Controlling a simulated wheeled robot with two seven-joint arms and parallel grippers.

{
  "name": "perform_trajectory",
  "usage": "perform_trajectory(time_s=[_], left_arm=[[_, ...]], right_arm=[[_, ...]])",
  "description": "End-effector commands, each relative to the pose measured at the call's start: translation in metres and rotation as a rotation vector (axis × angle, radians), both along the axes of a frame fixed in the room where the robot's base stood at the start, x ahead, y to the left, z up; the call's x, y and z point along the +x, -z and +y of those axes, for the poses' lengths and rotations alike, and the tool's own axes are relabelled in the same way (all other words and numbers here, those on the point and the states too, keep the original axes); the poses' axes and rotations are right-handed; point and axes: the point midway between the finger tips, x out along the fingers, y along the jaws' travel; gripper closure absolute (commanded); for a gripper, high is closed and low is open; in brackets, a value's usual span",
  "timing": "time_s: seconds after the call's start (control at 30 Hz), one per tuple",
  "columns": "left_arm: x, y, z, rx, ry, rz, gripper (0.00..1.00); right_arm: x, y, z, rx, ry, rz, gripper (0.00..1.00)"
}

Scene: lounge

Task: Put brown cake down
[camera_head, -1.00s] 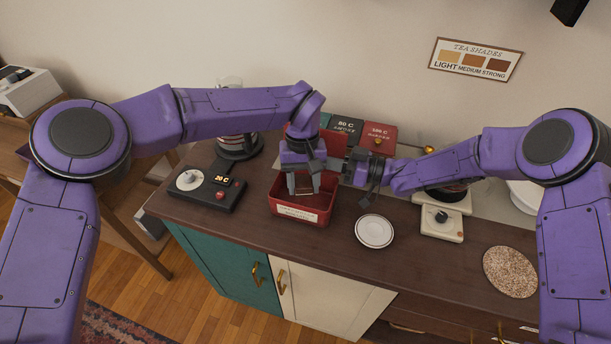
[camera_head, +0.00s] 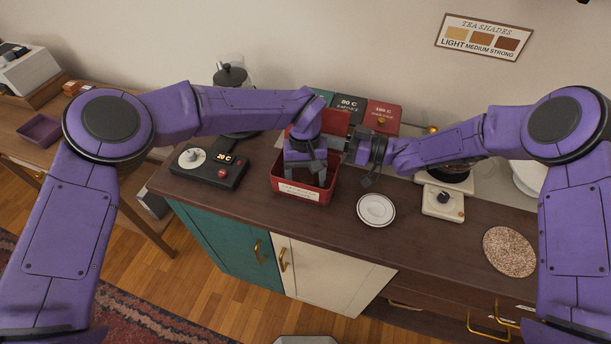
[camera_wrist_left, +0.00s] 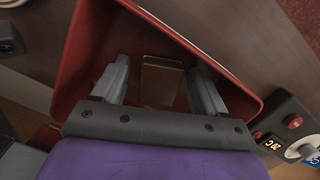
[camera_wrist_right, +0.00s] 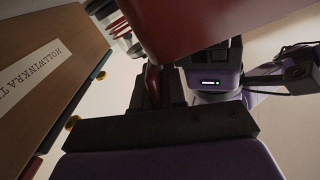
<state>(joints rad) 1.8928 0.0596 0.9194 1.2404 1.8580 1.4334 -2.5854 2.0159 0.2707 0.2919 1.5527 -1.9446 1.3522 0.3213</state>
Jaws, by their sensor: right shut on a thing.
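A brown block (camera_wrist_left: 163,82), which looks like the brown cake, lies inside the red tin (camera_head: 304,194) on the sideboard. It shows in the left wrist view between the fingers of my left gripper (camera_wrist_left: 160,85), with gaps on both sides. In the head view my left gripper (camera_head: 309,174) points down into the tin, open, and hides the block. My right gripper (camera_head: 347,142) is shut on the raised red lid (camera_head: 336,120) behind the tin. The lid also shows large and close in the right wrist view (camera_wrist_right: 200,25).
A white plate (camera_head: 376,210) lies right of the tin, with clear wood around it. A black control box (camera_head: 207,170) stands left, a white scale-like device (camera_head: 443,203) and a round speckled mat (camera_head: 509,252) right. Tea boxes (camera_head: 383,113) stand behind.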

Motion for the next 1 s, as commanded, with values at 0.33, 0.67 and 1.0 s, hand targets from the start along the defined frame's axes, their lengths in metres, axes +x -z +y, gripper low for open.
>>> perform_trajectory(time_s=[0.33,0.67,1.0], left_arm=[[0.008,-0.048,0.000,-0.002,-0.002,-0.004,0.27],[0.017,-0.115,0.002,-0.001,-0.001,-0.001,0.27],[0.018,-0.122,0.002,0.000,0.000,0.001,0.27]], right_arm=[[0.000,0.000,0.000,-0.001,0.001,0.000,1.00],[0.000,0.000,0.000,-0.001,0.000,0.000,1.00],[0.000,0.000,0.000,0.000,0.000,0.000,0.86]])
